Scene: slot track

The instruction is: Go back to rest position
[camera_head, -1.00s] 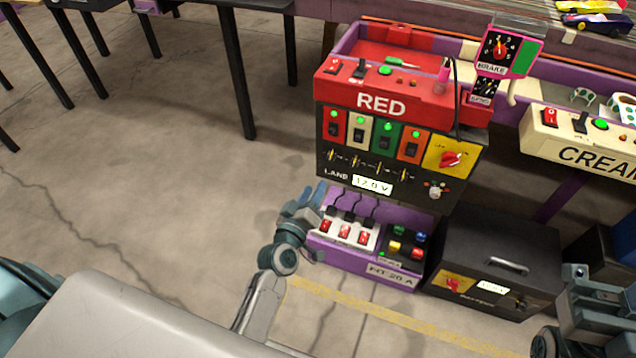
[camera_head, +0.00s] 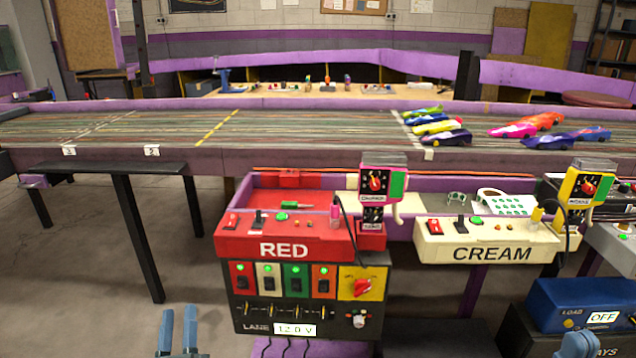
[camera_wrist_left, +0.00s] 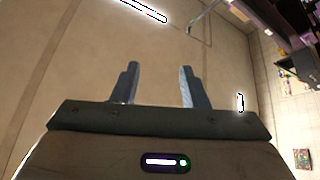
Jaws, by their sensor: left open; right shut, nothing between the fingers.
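My left gripper (camera_head: 178,314) rises at the lower left of the head view, with two blue fingers apart and nothing between them. In the left wrist view its fingers (camera_wrist_left: 157,82) are also apart and empty, pointing up toward the ceiling and a wall. My right gripper (camera_head: 579,344) shows only as a small blue-grey tip at the lower right edge of the head view, in front of the blue load box; it is shut and holds nothing that I can see.
The red control station (camera_head: 285,232) stands right of my left gripper. The cream station (camera_head: 485,240) is farther right, with a blue load box (camera_head: 572,302) below it. The slot track (camera_head: 320,125) with several cars runs behind. Floor at the left is open around a black-legged table (camera_head: 110,168).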

